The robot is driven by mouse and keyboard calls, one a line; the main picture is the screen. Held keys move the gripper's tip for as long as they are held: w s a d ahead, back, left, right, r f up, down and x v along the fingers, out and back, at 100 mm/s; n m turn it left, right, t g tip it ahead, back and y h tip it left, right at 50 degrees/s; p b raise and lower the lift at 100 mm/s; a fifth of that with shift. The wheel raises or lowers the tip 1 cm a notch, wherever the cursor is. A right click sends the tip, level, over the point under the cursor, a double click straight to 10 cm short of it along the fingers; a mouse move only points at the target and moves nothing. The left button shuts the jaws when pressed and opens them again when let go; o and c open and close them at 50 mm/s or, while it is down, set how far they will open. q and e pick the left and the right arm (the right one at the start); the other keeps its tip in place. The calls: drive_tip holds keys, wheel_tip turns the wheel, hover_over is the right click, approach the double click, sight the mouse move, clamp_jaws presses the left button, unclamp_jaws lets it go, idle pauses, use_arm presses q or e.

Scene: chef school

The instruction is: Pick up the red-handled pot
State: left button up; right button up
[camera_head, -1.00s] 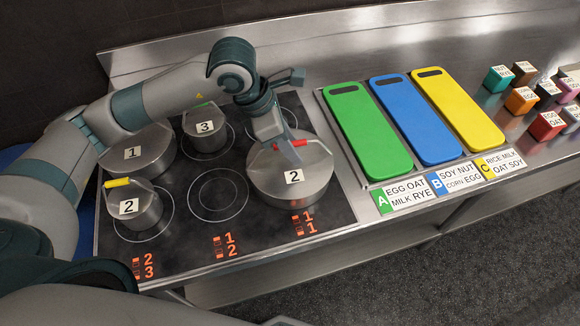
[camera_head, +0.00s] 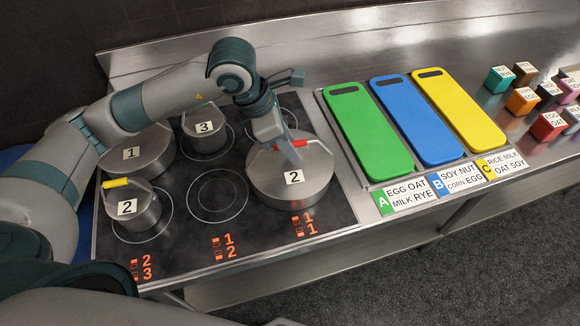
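The red-handled pot (camera_head: 264,186) is a wide steel pot with a lid and a label "2". It stands on the right front of the black stove. Its red handle (camera_head: 304,143) sits on top of the lid, partly hidden by my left gripper (camera_head: 289,152). The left gripper reaches down from above with its fingers at the handle. I cannot tell whether the fingers are closed around the handle. My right gripper is not in view.
A yellow-handled pot (camera_head: 146,211) labelled "2", a large pot (camera_head: 150,160) labelled "1" and a pot (camera_head: 205,142) labelled "3" stand left on the stove. Green (camera_head: 368,135), blue (camera_head: 415,120) and yellow (camera_head: 458,110) boards lie to the right. Several labelled cubes (camera_head: 548,125) stand far right.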

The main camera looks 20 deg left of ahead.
use_arm(q)
clamp_jaws()
idle(1.2)
